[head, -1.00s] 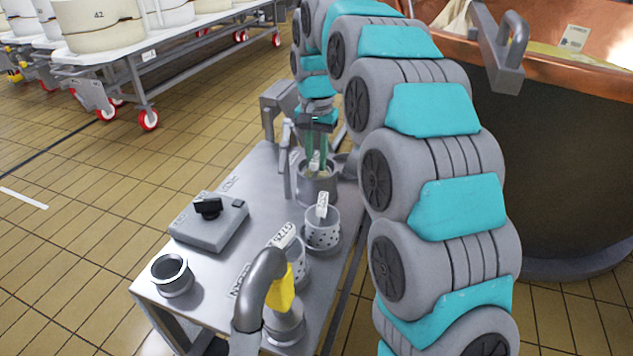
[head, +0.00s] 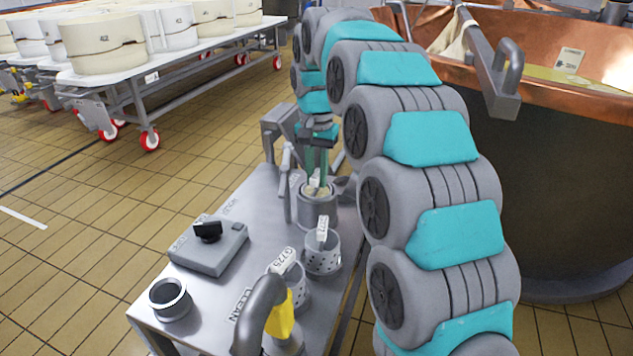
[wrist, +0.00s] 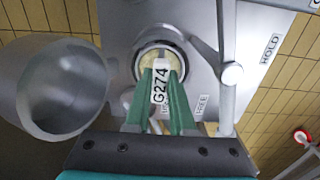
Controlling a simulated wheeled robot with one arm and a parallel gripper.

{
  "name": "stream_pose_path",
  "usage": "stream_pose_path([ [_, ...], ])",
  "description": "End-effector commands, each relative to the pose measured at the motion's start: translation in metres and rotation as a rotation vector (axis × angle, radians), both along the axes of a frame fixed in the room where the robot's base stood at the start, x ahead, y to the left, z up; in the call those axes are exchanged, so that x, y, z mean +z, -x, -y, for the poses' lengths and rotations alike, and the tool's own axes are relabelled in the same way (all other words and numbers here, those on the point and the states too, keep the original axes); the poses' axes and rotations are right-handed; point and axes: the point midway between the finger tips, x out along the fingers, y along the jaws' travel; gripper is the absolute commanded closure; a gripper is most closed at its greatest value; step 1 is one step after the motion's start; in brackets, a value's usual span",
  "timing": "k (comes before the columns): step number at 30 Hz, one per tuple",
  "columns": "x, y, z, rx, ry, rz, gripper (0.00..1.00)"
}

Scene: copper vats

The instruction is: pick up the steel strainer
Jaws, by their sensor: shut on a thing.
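My gripper (head: 316,178) has two green fingers pointing down, shut on a white tag marked G274 (wrist: 160,83). The tag stands at the mouth of a round steel cup (head: 317,212) on the steel cart, with pale cream-coloured matter inside. The cup's rim shows around the fingertips in the wrist view (wrist: 137,62). Whether the tag belongs to a strainer inside the cup is hidden. Two perforated steel strainers with white tags stand nearer on the cart, one here (head: 322,258) and one with a tag marked G725 (head: 296,297).
A grey bowl (wrist: 50,85) is left of the cup. A copper vat (head: 560,180) stands right.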

Motion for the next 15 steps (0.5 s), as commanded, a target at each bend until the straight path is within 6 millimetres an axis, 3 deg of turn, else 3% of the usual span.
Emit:
stream_pose_path([
  [15, 0.069, -0.001, 0.000, -0.001, -0.003, 0.004, 1.00],
])
